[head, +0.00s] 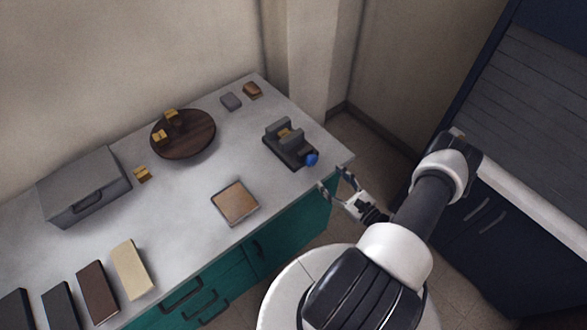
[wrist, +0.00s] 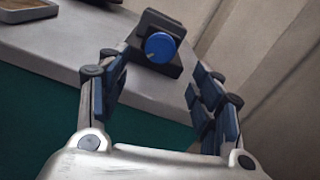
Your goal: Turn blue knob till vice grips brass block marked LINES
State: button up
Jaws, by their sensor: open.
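A dark grey vice (head: 284,148) stands near the right end of the grey worktop, with a brass block (head: 285,133) between its jaws. I cannot read any marking on the block, nor tell whether the jaws touch it. The blue knob (head: 312,159) is on the vice's near end, toward the counter edge. In the wrist view the blue knob (wrist: 160,47) faces me, beyond and between the fingers. My gripper (head: 333,178) is open and empty, just off the counter edge and apart from the knob. Its spread fingers also show in the wrist view (wrist: 155,85).
A round dark wooden turntable (head: 200,146) carries brass pieces; another brass piece (head: 142,174) lies beside it. A grey case (head: 85,187), a tan-topped square tray (head: 235,203) and several coloured slabs (head: 131,270) sit leftward. Worktop between tray and vice is clear.

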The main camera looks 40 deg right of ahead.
jog(key=s, duration=0.9)
jog(key=w+a+r+n+g+y+b, duration=0.1)
jog(key=w+a+r+n+g+y, duration=0.25)
jog(key=r+n+y, duration=0.2)
jog(key=w+a+r+n+g+y, duration=0.25)
jog(key=w+r+n+y, duration=0.2)
jog(key=r, duration=0.25)
jog(key=s+a+r+n+g+h+b, duration=0.1)
jog(key=a+r+n+g+b, duration=0.1)
jog(key=a+r+n+g, duration=0.8)
jog(key=shift+s+a+r, duration=0.4)
jog(key=shift+a, duration=0.3)
jog(key=s+a+r+n+t+h, duration=0.1)
jog(key=s+a+r+n+h, duration=0.3)
jog(key=r+n+h, duration=0.1)
jog(key=s+a+r+n+t+h, duration=0.1)
jog(key=s+a+r+n+h, duration=0.3)
jog(key=r+n, duration=0.3)
jog(key=shift+s+a+r+n+t+h, duration=0.3)
jog(key=shift+s+a+r+n+h, duration=0.1)
jog(key=shift+s+r+h, duration=0.3)
